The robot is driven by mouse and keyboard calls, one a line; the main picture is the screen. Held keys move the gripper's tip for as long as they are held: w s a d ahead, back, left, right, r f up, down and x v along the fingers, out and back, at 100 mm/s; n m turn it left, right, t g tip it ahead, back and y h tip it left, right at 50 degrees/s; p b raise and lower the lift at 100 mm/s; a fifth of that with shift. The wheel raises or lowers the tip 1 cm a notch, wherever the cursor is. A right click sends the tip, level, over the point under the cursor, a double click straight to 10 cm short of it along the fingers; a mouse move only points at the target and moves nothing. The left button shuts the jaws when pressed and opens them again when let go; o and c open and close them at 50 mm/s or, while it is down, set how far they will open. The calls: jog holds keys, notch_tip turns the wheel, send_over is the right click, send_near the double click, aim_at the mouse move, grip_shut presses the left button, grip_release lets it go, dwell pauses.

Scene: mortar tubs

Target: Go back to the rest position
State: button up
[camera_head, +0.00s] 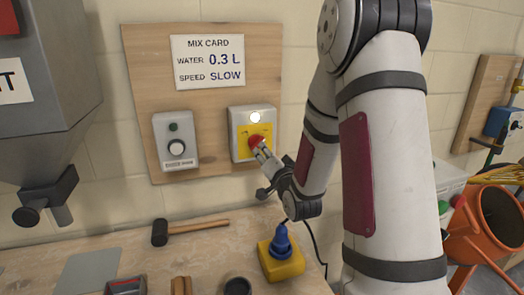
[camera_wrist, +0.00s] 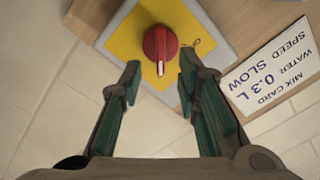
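My gripper (camera_head: 266,156) is in front of the right-hand control box (camera_head: 236,120) on the wall. In the wrist view my gripper (camera_wrist: 160,78) is open, its two fingers apart and nothing between them. The red knob (camera_wrist: 160,44), on a yellow plate (camera_wrist: 126,38), lies just beyond the fingertips. The knob's white mark points toward the gripper. In the head view the red knob (camera_head: 257,141) is partly covered by the fingers. A white lamp (camera_head: 255,117) above it looks lit.
A second box (camera_head: 175,141) with a dial is on the same wooden board (camera_head: 145,80), under the mix card (camera_head: 208,61). A hammer (camera_head: 190,229), a yellow-and-blue tool (camera_head: 281,258) and a dark cup (camera_head: 237,286) are on the bench below. An orange mixer (camera_head: 470,245) stands at right.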

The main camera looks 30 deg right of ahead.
jog(key=shift+s+a, duration=0.2)
jog(key=shift+s, duration=0.5)
jog(key=s+a+r+n+g+y, duration=0.1)
jog(key=s+a+r+n+g, duration=0.1)
jog(key=s+a+n+g, duration=0.3)
jog(key=s+a+r+n+g+y, duration=0.1)
jog(key=s+a+r+n+y, duration=0.15)
jog(key=a, duration=0.45)
jog(key=s+a+n+g, duration=0.2)
jog(key=s+a+g, duration=0.1)
jog(key=s, duration=0.8)
jog(key=s+a+n+g+y, duration=0.1)
jog(key=s+a+n+g, duration=0.2)
jog(key=s+a, duration=0.3)
jog(key=s, duration=0.5)
jog(key=shift+s+a+r+g, duration=0.3)
jog(key=shift+s, duration=0.05)
jog(key=shift+d, duration=0.1)
